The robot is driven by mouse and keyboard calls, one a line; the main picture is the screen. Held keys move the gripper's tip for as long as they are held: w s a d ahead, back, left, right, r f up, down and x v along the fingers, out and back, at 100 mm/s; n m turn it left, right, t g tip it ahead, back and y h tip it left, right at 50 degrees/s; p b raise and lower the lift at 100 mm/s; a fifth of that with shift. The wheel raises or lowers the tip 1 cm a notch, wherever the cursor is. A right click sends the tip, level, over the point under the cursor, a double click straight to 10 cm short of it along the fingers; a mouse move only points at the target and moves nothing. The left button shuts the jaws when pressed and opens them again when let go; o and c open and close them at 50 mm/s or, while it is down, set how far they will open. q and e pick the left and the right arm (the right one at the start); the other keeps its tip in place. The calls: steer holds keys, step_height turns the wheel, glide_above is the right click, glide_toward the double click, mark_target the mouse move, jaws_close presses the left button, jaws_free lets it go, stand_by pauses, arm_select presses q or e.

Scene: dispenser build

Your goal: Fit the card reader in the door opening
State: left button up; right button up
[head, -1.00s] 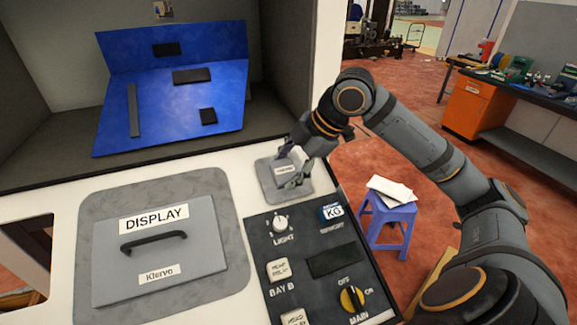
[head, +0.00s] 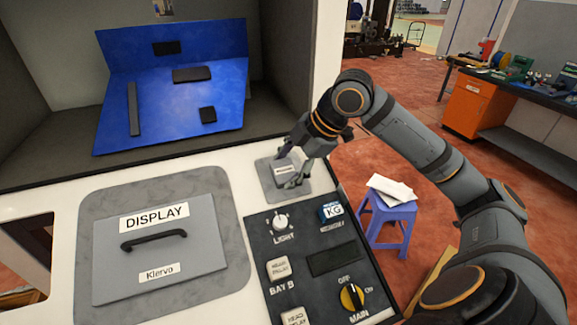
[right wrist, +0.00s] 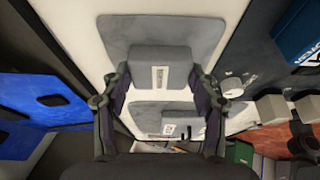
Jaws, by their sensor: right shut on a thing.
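A small grey block with a pale label (head: 287,169), apparently the card reader, is at the small grey pad (head: 268,190) on the white counter; the label is too small to read. My right gripper (head: 291,167) is shut on its sides, and I cannot tell whether it is lifted. In the right wrist view the block (right wrist: 176,75) sits between the fingers (right wrist: 160,98). A blue panel (head: 180,118), possibly the door, stands and lies in the grey bay. It bears several dark rectangular shapes, which could be openings (head: 208,115). My left gripper is not in view.
A grey DISPLAY plate with a black handle (head: 190,268) lies on a larger grey pad left of the black control panel (head: 300,238) with knobs and buttons. A purple stool (head: 388,222) stands right of the counter. The bay's dark front edge (head: 110,167) separates counter and blue panel.

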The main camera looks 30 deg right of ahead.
steer(key=o, duration=1.4)
steer(key=shift+c, duration=0.2)
steer(key=o, duration=0.3)
steer(key=shift+r, duration=0.1)
steer(key=shift+b+v, duration=0.5)
steer(key=shift+v, duration=0.3)
steer(key=shift+b+v, duration=0.5)
steer(key=shift+v, duration=1.65)
